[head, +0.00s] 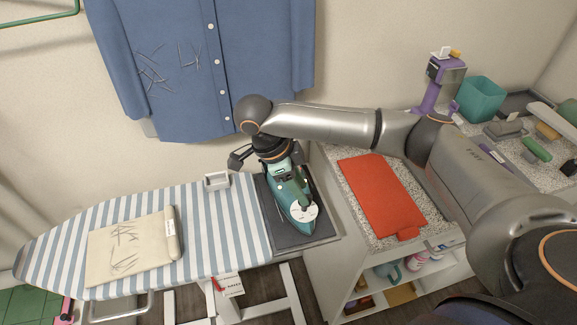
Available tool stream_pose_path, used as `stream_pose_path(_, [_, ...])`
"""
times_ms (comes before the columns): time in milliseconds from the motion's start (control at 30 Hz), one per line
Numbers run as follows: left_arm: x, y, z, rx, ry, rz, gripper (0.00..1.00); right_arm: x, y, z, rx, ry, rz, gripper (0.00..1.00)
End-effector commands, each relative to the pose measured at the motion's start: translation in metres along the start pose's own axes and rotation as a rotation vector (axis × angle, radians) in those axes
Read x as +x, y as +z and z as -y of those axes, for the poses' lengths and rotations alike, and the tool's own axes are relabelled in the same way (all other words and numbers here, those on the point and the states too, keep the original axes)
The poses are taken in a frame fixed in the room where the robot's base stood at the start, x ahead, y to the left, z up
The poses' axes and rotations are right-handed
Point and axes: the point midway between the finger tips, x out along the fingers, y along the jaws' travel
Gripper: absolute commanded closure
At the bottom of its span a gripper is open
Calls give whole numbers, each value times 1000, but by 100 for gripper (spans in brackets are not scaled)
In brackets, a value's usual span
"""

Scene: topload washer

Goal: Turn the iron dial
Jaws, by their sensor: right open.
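A teal iron (285,196) sits on the dark rest pad (312,226) at the right end of the striped ironing board (233,222). A pale round disc, which looks like the dial (299,211), is on the iron near its front end. My right gripper (268,163) is above the rear end of the iron, with its jaws open. One dark finger sticks out to the left of the iron; the other is hard to make out. I cannot tell whether the gripper touches the iron. My left gripper is not in view.
A folded beige cloth (132,247) lies on the board, and a small pale holder (216,181) stands at its back edge. A blue shirt (205,62) hangs behind.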

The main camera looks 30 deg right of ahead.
Motion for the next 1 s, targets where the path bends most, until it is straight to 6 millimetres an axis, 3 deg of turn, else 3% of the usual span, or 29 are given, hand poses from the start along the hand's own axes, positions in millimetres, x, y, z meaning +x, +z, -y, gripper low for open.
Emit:
stream_pose_path(500, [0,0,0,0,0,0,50,-91,0,2,1,-6,1,56])
stream_pose_path(733, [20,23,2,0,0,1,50,-100,3,2,-1,-4,0,56])
stream_pose_path(1000, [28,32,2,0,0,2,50,-112,1,0,0,-1,0,56])
